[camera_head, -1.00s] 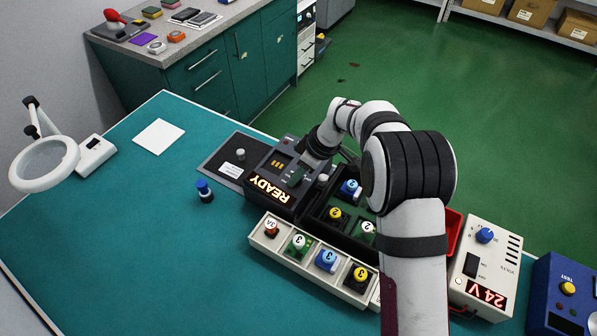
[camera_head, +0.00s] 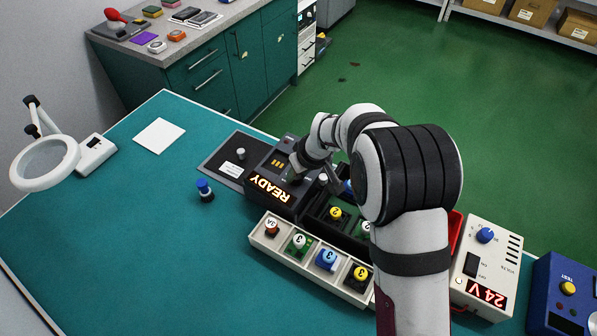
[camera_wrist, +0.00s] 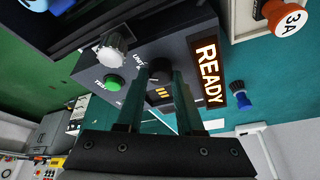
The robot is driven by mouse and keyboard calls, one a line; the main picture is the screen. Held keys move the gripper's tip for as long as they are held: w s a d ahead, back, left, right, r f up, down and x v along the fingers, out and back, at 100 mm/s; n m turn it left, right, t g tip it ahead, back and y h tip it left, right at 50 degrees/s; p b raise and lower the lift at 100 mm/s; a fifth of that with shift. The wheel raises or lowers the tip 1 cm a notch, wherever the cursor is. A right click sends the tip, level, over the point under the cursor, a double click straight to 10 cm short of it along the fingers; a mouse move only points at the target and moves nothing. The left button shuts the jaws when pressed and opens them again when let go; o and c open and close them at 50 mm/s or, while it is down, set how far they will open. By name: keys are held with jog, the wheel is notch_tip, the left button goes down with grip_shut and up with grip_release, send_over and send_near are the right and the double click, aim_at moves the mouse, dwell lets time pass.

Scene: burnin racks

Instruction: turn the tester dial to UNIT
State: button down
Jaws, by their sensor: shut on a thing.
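The tester (camera_head: 284,211) is a dark box with a lit READY display (camera_head: 267,188), near the middle of the teal table. In the wrist view its black dial (camera_wrist: 159,67) sits between the two fingers of my gripper (camera_wrist: 161,78), which is shut on it. A UNIT label is partly readable beside the dial; its pointer is hidden by the fingers, so I cannot tell its setting. A green button (camera_wrist: 115,83) and a pale round knob (camera_wrist: 112,49) are close by. In the head view my gripper (camera_head: 297,174) is over the tester's top and hides the dial.
A pale tray (camera_head: 262,240) of numbered units stands in front of the tester, with a dark rack (camera_head: 316,213) to its right. A blue-topped peg (camera_head: 204,190) stands to the left. A 24V supply (camera_head: 470,262) is at right. The left table is mostly clear.

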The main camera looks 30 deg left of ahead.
jog(key=shift+m, duration=0.6)
jog(key=shift+m+t, duration=0.3)
jog(key=c, duration=0.5)
grip_release()
jog(key=shift+c, duration=0.2)
jog(key=shift+r, duration=0.1)
jog(key=v, duration=1.5)
jog(key=shift+r, duration=0.35)
jog(key=shift+s, duration=0.1)
